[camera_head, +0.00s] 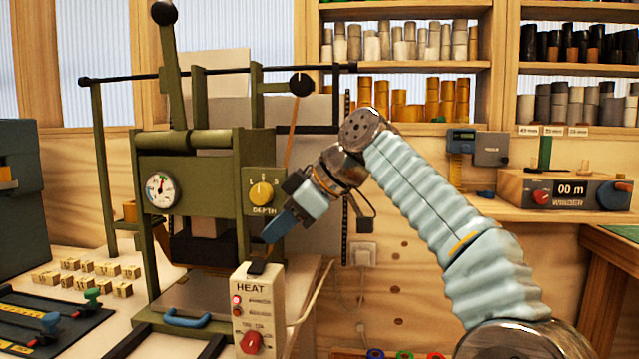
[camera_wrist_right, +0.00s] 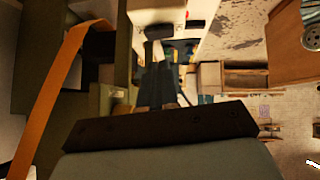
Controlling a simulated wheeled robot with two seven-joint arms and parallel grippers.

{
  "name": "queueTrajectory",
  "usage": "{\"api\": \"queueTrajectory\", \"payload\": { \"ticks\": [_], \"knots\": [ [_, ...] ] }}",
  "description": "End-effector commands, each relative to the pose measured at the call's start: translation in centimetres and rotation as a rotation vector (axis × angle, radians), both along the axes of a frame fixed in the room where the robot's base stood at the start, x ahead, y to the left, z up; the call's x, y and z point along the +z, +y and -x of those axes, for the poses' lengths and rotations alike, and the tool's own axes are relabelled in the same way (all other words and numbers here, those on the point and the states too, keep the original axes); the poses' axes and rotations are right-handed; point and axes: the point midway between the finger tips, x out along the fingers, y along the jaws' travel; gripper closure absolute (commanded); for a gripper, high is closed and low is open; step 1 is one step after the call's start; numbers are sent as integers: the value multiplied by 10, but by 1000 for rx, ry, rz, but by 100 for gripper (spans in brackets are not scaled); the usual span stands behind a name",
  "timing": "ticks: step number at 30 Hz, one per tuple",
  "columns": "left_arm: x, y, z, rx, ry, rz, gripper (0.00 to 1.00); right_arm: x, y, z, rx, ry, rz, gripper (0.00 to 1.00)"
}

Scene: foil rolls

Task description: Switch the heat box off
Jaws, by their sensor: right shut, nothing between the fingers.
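The heat box (camera_head: 258,310) is a cream box marked HEAT at the front edge of the bench, by the green press. Its front carries small red lamps (camera_head: 237,300), the upper one bright, and a red knob (camera_head: 250,342) lower down. A black switch piece (camera_head: 262,263) sits on top; in the right wrist view a black piece (camera_wrist_right: 158,32) shows just beyond my fingertips. My right gripper (camera_head: 268,238) is shut and empty, pointing down and left, with its blue fingertips a little above the box top. I cannot tell whether they touch the switch. My left gripper is out of view.
The green press (camera_head: 195,140) with a gauge and DEPTH dial (camera_head: 262,192) stands directly behind and left. An orange strip (camera_wrist_right: 60,90) hangs close to the gripper. Small wooden blocks (camera_head: 85,272) lie at left. The winder (camera_head: 565,192) stands on the right bench.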

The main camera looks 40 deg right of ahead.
Motion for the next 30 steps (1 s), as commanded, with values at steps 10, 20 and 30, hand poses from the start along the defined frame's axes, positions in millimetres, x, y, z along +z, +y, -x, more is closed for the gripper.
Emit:
{"api": "queueTrajectory", "payload": {
  "ticks": [10,20,30],
  "knots": [
    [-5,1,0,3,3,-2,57,49,-32,44,-9,-6,1,100],
    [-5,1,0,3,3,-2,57,59,-38,55,-9,-4,3,100],
    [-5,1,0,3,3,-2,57,61,-33,59,-6,-4,3,100]
  ]
}}
